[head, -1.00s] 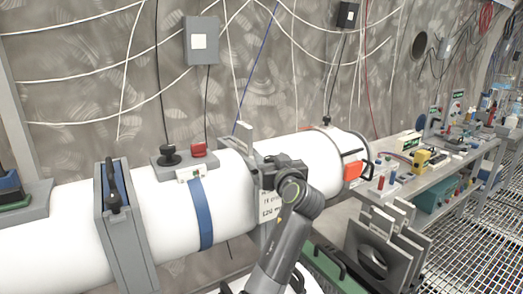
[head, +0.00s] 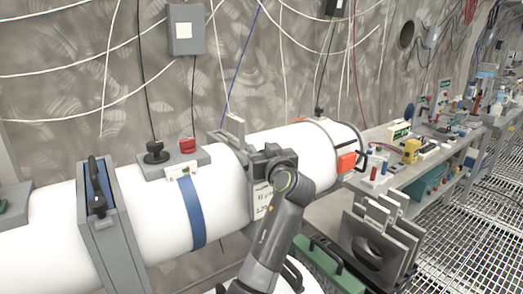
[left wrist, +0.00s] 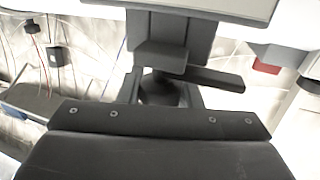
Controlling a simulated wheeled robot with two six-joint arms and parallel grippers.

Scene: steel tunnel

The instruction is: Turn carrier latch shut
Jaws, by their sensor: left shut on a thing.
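A grey carrier frame (head: 224,137) wraps the white pipe (head: 160,237) in the head view, with a labelled plate (head: 262,198) on its front. My left gripper (head: 266,158) is at this frame, its arm reaching up from below. The left wrist view shows the gripper (left wrist: 160,92) shut on a dark latch handle (left wrist: 215,80), whose bar sticks out to the right. A grey block (left wrist: 160,25) stands just beyond it. The gripper and arm hide most of the latch in the head view. My right gripper is not in view.
A clamp with a dark lever (head: 97,190) and a blue strap (head: 192,212) sit on the pipe to the left. A red-knobbed box (head: 187,146) is on top. An orange block (head: 346,162) is near the pipe's end. A cluttered bench (head: 400,165) stands right.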

